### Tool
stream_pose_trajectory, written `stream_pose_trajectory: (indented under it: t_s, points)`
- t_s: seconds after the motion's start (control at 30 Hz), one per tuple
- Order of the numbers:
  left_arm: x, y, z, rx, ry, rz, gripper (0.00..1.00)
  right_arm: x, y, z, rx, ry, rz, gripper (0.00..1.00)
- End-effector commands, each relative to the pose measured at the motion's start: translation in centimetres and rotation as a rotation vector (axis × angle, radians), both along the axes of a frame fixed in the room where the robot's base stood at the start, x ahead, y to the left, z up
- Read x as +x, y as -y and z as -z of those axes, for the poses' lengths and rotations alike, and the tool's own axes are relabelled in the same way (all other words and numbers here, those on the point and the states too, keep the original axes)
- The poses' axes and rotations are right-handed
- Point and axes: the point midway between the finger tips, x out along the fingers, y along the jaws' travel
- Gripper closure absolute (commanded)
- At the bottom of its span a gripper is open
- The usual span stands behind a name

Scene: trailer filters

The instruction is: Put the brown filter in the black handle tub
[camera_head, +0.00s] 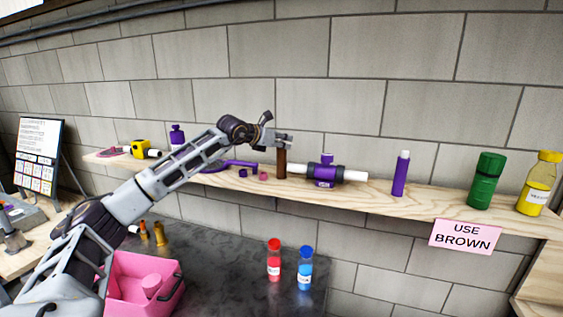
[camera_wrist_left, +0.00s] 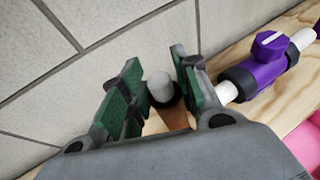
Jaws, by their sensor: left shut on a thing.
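The brown filter (camera_head: 281,165) is an upright brown cylinder at the wooden shelf. My left gripper (camera_head: 281,146) is shut around its upper end, coming from the left. In the left wrist view the filter (camera_wrist_left: 175,118), with a pale cap, sits between the green-padded fingers (camera_wrist_left: 160,88). I cannot tell whether its base touches the shelf. A pink tub (camera_head: 170,304) stands on the dark counter at lower left, partly hidden by my left arm, with a pink thing in it. A thin dark line at its right side may be a handle. My right gripper is not in view.
The shelf (camera_head: 370,190) also holds a purple valve with white pipe ends (camera_head: 325,174), a purple bottle (camera_head: 401,175), a green bottle (camera_head: 485,182) and a yellow-capped bottle (camera_head: 538,185). A pink sign (camera_head: 465,237) reads USE BROWN. Red (camera_head: 274,262) and blue bottles (camera_head: 305,268) stand on the counter.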

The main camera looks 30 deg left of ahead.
Motion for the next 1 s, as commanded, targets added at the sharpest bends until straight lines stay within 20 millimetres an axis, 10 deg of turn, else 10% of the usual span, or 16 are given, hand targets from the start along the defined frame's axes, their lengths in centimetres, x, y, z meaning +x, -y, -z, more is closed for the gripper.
stream_pose_trajectory:
  t_s: [0.53, 1.0]
  points:
    - [0.0, 0.0, -1.1, -0.001, 0.002, 0.000, 1.00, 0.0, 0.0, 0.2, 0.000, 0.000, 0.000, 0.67]
    - [0.0, 0.1, -6.9, -0.002, 0.005, 0.001, 1.00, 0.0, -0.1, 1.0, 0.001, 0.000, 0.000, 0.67]
